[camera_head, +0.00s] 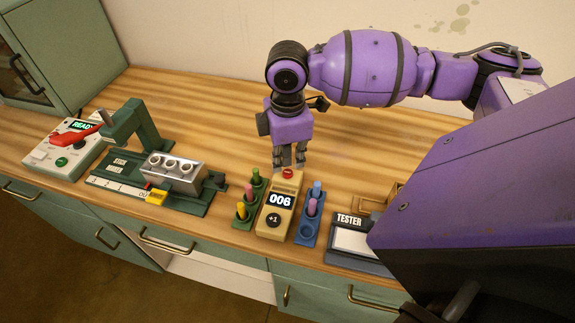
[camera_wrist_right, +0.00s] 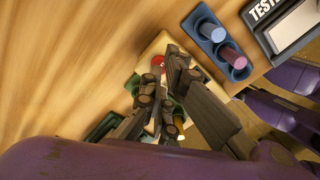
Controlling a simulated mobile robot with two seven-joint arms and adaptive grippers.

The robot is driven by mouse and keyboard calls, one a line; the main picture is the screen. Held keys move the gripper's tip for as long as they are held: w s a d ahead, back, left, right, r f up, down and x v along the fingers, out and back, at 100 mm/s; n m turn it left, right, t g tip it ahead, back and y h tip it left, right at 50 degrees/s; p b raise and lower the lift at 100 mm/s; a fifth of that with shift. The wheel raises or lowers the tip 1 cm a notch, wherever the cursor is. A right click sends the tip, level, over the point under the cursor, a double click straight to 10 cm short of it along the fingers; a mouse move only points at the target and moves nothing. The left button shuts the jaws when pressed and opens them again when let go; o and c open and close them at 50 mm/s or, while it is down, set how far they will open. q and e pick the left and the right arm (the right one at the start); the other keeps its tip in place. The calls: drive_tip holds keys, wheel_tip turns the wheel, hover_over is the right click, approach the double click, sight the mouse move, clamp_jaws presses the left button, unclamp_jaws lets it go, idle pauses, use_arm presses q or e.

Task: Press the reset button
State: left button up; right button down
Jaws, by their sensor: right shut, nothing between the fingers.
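The tan counter (camera_head: 279,206) stands on the wooden table and shows 006, with a dark +1 button (camera_head: 273,219) on its lower face. A red button (camera_head: 288,173) sits at its far end; I read no label on it, and it looks like the reset button. My right gripper (camera_head: 289,161) is shut and empty, pointing down just behind and above the red button. In the right wrist view, the fingers (camera_wrist_right: 155,95) lie over the counter and hide most of it, with the red button (camera_wrist_right: 158,60) showing beside the tips. I cannot tell whether they touch. My left gripper is not in view.
A green rack (camera_head: 242,222) with pegs stands left of the counter, a blue rack (camera_head: 303,236) with pegs to its right. The tester (camera_head: 347,263) is farther right. A green press with a grey block (camera_head: 175,171) and a READY box (camera_head: 44,155) stand left. The table behind is clear.

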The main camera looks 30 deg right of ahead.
sight(287, 173)
drive_tip(key=shift+f, duration=0.1)
drive_tip(key=shift+f, duration=1.2)
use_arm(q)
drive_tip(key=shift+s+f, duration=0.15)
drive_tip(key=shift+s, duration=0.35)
use_arm(e)
drive_tip(key=shift+r, duration=0.1)
drive_tip(key=shift+r+p, duration=0.3)
drive_tip(key=shift+r, duration=0.1)
wheel_tip(287, 173, up, 3)
drive_tip(key=shift+p, duration=0.8)
drive_tip(key=shift+r+p, duration=0.45)
drive_tip(key=shift+r, duration=0.45)
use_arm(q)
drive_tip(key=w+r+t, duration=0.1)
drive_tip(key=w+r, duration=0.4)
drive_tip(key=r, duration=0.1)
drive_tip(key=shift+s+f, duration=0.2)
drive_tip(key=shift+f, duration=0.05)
use_arm(e)
drive_tip(key=shift+f, duration=0.1)
